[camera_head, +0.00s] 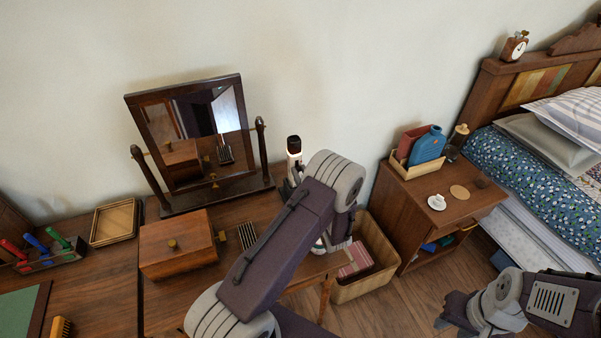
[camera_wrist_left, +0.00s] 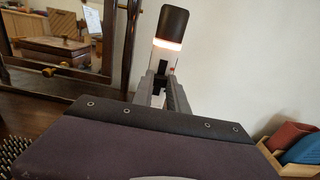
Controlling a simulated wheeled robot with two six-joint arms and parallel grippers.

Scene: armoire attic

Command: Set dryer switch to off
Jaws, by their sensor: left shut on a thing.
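The hair dryer (camera_head: 294,150) stands upright at the right end of the dressing table, a pale body with a black end on top. In the left wrist view the dryer (camera_wrist_left: 170,24) has an orange-white glowing band just below its black end. My left gripper (camera_wrist_left: 160,86) is shut on the dryer's lower part; in the head view my own arm mostly hides these fingers.
A tilting mirror (camera_head: 190,130) stands left of the dryer, with a wooden box (camera_head: 178,244) and a comb or brush (camera_head: 247,235) before it. A wicker basket (camera_head: 376,284) is on the floor to the right. The nightstand (camera_head: 425,215) carries a tray with a blue bottle.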

